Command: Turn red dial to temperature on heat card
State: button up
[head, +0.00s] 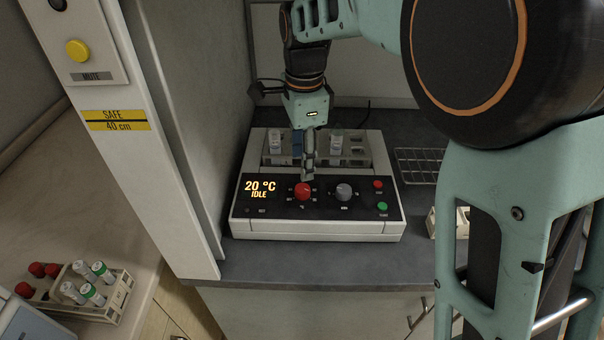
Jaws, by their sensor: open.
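The red dial (303,191) is on the black front panel of a white heater block (318,228). The panel's display (260,189) reads "20 °C" and "IDLE" in orange. My gripper (307,176) points down right above and behind the red dial, with its fingertips at the dial's upper edge. The jaws are open, seen nearly edge-on, and hold nothing that I can see. I cannot tell whether they touch the dial. I cannot make out a heat card in this view.
A grey dial (344,192), a red button (378,184) and a green button (382,206) are right of the red dial. Vials (336,140) stand in the heater behind. A white pillar (170,130) is close left. A wire rack (418,163) lies right. A vial rack (118,300) stands lower left.

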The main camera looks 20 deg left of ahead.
jog(key=shift+s+d+r, duration=0.1)
jog(key=shift+r, duration=1.5)
